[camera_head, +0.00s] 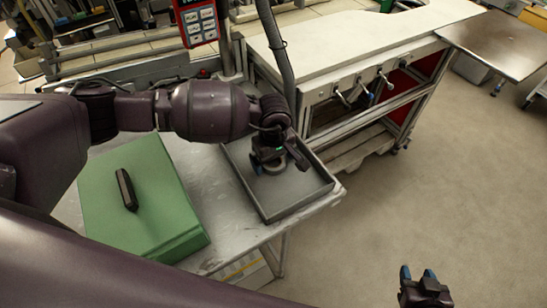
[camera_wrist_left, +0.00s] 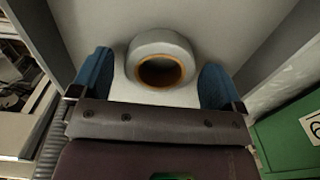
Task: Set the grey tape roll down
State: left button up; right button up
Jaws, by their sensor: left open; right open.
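The grey tape roll (camera_wrist_left: 160,48), with an orange-brown inner core, shows in the left wrist view on the pale floor of the grey tray (camera_wrist_left: 52,35). It lies between the two blue fingertips of my left gripper (camera_wrist_left: 158,85), with a gap on each side. In the head view my left gripper (camera_head: 271,167) is low inside the grey tray (camera_head: 300,203). The gripper mostly hides the roll there. My right gripper (camera_head: 418,274) is open and empty over the floor at the lower right.
A green box (camera_head: 138,195) stands left of the tray, with a black object (camera_head: 126,189) on top. Both tray and box are on a metal table (camera_head: 210,187). A white-topped workbench (camera_head: 350,45) stands behind.

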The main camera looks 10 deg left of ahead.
pick_arm(q)
jog(key=shift+r, duration=0.1)
notch_tip(320, 180, up, 12)
dwell(0.6)
dwell(0.4)
